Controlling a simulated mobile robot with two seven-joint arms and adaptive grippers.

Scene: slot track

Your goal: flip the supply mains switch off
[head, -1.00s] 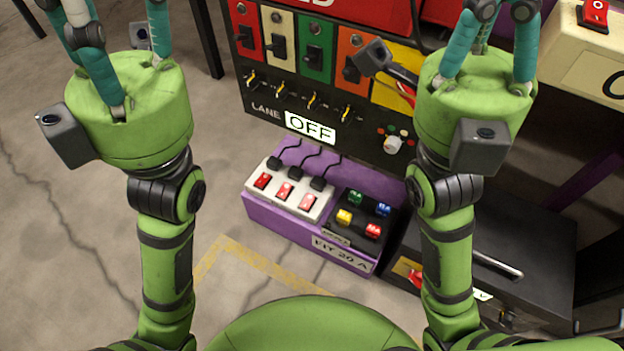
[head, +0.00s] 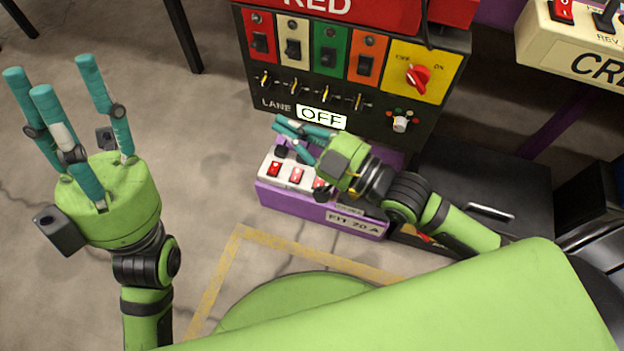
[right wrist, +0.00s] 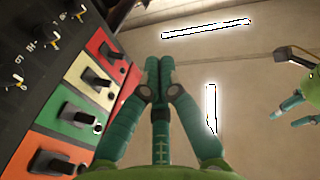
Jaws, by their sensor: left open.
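No label that I can read says supply mains. A red rotary switch (head: 418,78) sits on a yellow plate marked OFF and ON, at the right of the black panel (head: 275,88). I cannot tell clearly which mark its handle points to. My right gripper (head: 287,131) reaches in from the right over the purple box (head: 290,203), below and left of the rotary switch and apart from it. In the right wrist view its fingertips (right wrist: 158,65) are together, with nothing seen between them. My left gripper (head: 62,78) is open and empty at the left, fingers up.
Red rocker switches (head: 296,175) top the purple box. A cream box (head: 575,50) stands at upper right. The floor at left is clear.

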